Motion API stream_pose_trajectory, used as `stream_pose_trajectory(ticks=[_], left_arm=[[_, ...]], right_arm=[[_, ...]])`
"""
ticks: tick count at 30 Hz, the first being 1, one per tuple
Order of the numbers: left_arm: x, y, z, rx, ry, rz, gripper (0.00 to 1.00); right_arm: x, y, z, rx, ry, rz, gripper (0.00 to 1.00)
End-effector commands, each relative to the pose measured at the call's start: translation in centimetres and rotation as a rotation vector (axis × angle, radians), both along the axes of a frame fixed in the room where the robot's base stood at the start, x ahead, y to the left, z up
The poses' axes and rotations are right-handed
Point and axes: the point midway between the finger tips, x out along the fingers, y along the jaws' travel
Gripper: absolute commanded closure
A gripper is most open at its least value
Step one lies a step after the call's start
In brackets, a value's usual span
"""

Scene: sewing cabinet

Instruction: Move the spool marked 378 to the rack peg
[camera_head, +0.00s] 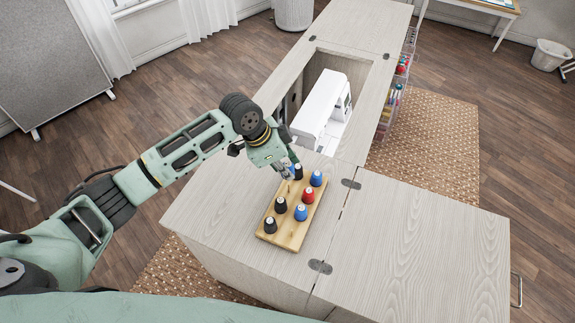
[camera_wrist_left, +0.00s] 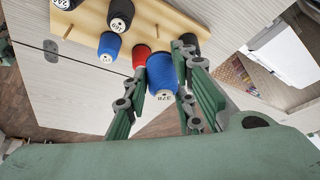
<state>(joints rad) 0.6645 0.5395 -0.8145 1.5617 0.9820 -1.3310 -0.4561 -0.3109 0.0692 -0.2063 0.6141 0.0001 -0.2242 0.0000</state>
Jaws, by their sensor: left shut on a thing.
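The blue spool marked 378 (camera_wrist_left: 162,78) is between the fingers of my left gripper (camera_wrist_left: 160,98) in the left wrist view, its label facing the camera. Whether the spool's base touches the rack cannot be told. A bare peg shows on the rack in the left wrist view (camera_wrist_left: 68,32). My right gripper is not in view.
A white sewing machine (camera_head: 320,108) sits in the cabinet opening beyond. The cabinet top (camera_head: 420,240) at right is clear.

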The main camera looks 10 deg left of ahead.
Motion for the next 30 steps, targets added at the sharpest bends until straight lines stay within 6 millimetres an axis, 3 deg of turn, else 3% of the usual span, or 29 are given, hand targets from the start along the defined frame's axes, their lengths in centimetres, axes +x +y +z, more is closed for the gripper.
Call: stream_pose_trajectory(ticks=[1, 6, 10, 30], left_arm=[[0.0, 0.0, -1.3, 0.0, 0.0, 0.0, 0.9], [0.0, 0.0, -3.8, 0.0, 0.0, -0.001, 0.9], [0.0, 0.0, -2.8, -0.001, 0.0, 0.0, 0.9], [0.0, 0.0, -4.5, 0.0, 0.0, 0.0, 0.91]], right_arm=[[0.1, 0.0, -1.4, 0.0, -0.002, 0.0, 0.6], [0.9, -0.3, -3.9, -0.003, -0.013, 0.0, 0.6], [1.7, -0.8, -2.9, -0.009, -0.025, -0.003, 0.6], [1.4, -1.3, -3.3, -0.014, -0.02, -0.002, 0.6]])
